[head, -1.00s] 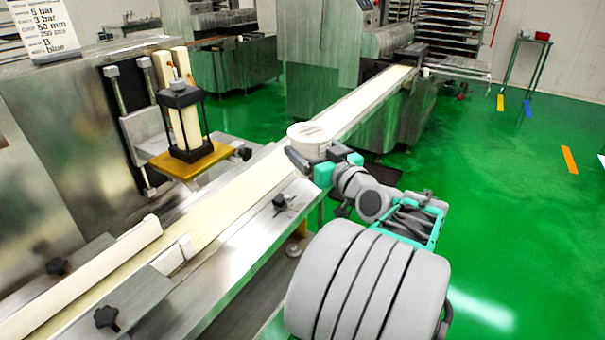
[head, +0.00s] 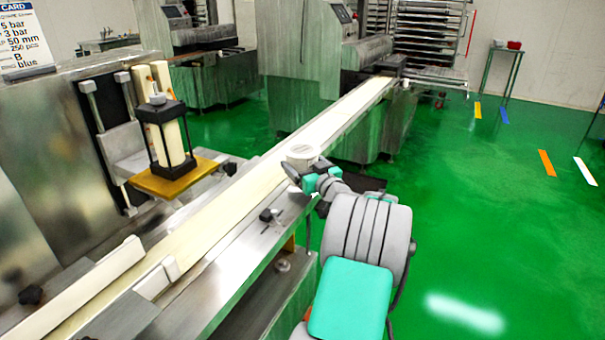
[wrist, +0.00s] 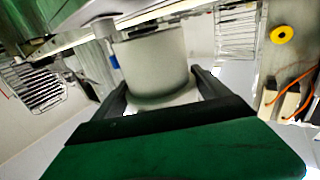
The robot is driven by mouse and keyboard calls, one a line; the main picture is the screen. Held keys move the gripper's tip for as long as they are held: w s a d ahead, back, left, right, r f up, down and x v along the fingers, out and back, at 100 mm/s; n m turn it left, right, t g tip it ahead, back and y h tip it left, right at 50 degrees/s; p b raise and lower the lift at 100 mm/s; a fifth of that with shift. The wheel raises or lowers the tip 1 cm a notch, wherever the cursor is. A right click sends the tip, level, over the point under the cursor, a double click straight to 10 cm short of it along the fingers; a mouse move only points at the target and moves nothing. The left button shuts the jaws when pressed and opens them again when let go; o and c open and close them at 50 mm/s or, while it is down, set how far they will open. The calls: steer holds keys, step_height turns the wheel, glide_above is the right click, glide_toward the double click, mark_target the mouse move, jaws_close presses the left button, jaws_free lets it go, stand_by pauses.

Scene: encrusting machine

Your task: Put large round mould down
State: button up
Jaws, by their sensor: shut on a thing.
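The large round mould, a white short cylinder (head: 303,154), is in my gripper (head: 303,172), over or beside the edge of the pale conveyor belt in the head view. In the wrist view the mould (wrist: 152,66) sits between the two dark fingers of my gripper (wrist: 160,88), which are shut on it. I cannot tell whether its underside touches any surface.
The long conveyor belt (head: 225,213) runs from the near left to a machine at the back. A station with a black frame (head: 163,130) on a yellow plate (head: 178,178) stands left of the belt. Green floor (head: 470,220) lies open at the right.

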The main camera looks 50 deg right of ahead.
steer(key=shift+s+f, duration=0.1)
steer(key=shift+f, duration=1.3)
steer(key=shift+f+b, duration=0.2)
steer(key=shift+b, duration=0.2)
steer(key=o, duration=1.6)
steer(key=shift+c, duration=0.2)
steer(key=shift+r+p, duration=0.2)
steer(key=shift+p, duration=0.1)
steer(key=v, duration=1.2)
